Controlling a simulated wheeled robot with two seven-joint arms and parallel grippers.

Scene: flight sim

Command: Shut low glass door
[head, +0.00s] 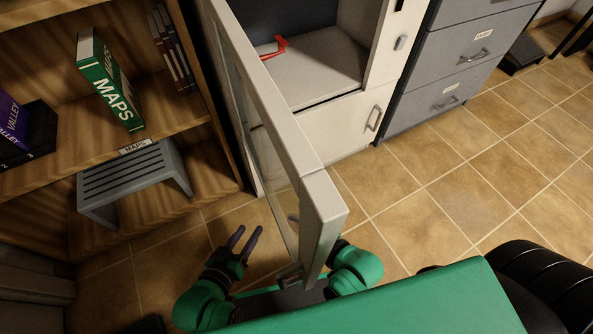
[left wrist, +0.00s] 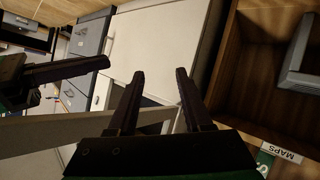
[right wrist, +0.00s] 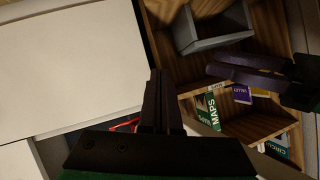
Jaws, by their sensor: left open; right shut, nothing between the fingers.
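The low glass door (head: 322,207) stands open in the head view, its pale frame swung out from the cabinet toward me. A small handle (head: 290,276) shows near its outer lower end. My left gripper (head: 250,236) is open and empty, low on the left side of the door and apart from it. In the left wrist view its two spread fingers (left wrist: 160,72) have nothing between them. My right gripper (right wrist: 158,72) is shut and empty in the right wrist view. In the head view the door mostly hides it; only its green arm shows on the right.
The pale cabinet (head: 350,120) has an open compartment with a red-handled item (head: 274,46). A wooden bookshelf (head: 225,160) with a green MAPS book (head: 110,82) and a grey step stool (head: 135,180) stands left. Grey drawers (head: 450,60) stand right. Tiled floor (head: 450,190) is clear.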

